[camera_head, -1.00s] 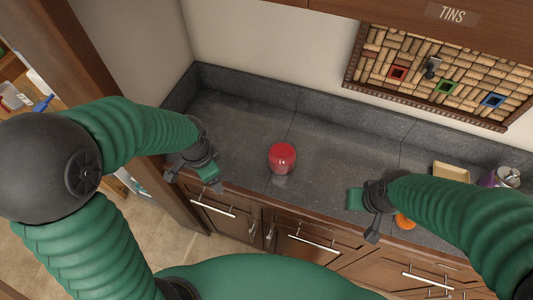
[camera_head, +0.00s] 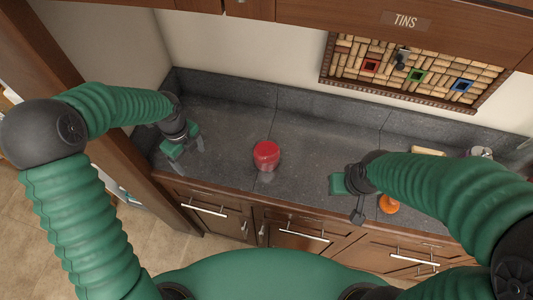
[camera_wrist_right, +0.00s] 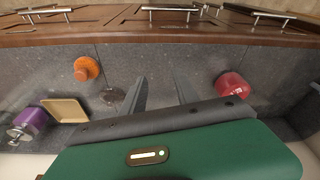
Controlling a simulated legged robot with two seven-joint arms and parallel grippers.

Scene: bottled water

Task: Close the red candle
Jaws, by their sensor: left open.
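The red candle (camera_head: 266,152) stands upright on the grey counter between my two grippers. It also shows at the right in the right wrist view (camera_wrist_right: 232,82). I cannot tell whether a lid is on it. My left gripper (camera_head: 187,160) is open and empty, to the left of the candle and apart from it. My right gripper (camera_head: 348,198) is to the right of the candle, near the counter's front edge. In the right wrist view (camera_wrist_right: 160,92) its fingers are apart with nothing between them, and the candle is outside them.
An orange object (camera_head: 389,204) sits beside my right gripper. A tan tray (camera_wrist_right: 65,110), a purple jar (camera_wrist_right: 32,120) and a small dark round thing (camera_wrist_right: 112,97) are also on the counter. A cork board (camera_head: 410,72) hangs behind. Counter around the candle is clear.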

